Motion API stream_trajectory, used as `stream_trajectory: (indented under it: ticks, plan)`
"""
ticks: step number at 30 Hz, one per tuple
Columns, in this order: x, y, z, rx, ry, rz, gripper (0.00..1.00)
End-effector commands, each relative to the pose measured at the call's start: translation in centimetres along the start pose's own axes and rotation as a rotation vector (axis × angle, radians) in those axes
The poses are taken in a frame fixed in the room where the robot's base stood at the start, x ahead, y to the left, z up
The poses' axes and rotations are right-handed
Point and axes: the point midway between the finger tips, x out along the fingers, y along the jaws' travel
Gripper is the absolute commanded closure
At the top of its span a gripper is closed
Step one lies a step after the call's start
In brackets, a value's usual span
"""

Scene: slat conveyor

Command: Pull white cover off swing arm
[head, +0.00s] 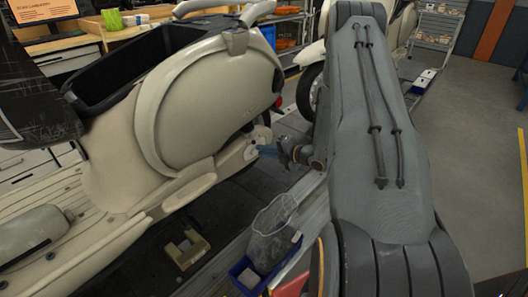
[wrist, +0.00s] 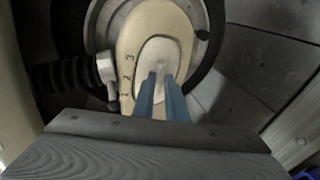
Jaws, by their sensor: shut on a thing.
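The cream swing arm (wrist: 128,42) sits in front of the scooter's dark rear wheel in the wrist view, with numbers marked along its edge. The white cover (wrist: 160,53) is a rounded plate on its face, framed by the swing arm's rim. My gripper (wrist: 160,80) has its two blue fingers close together at the lower middle of the cover, shut on it. In the head view my gripper (head: 268,150) reaches in from the right to the swing arm (head: 232,158) low at the scooter's rear. The fingertips' exact hold on the cover is hard to see.
A blue bin (head: 246,277) with a clear bag-like liner (head: 272,235) stands at the conveyor's edge, below my gripper. A beige fixture block (head: 186,248) lies on the dark slats. A black shock absorber (wrist: 68,75) is left of the swing arm. The scooter's body (head: 215,95) rises close above.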

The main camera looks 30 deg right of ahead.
Motion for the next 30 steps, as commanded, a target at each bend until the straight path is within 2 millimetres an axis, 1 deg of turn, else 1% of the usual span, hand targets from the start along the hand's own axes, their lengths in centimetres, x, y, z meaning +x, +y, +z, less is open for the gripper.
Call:
stream_trajectory:
  ticks: [8,30]
  plan:
    - [-0.1,-0.1,-0.1,-0.002,0.001,-0.001,1.0]
    - [-2.0,-0.7,-0.2,0.0,0.0,-0.001,1.0]
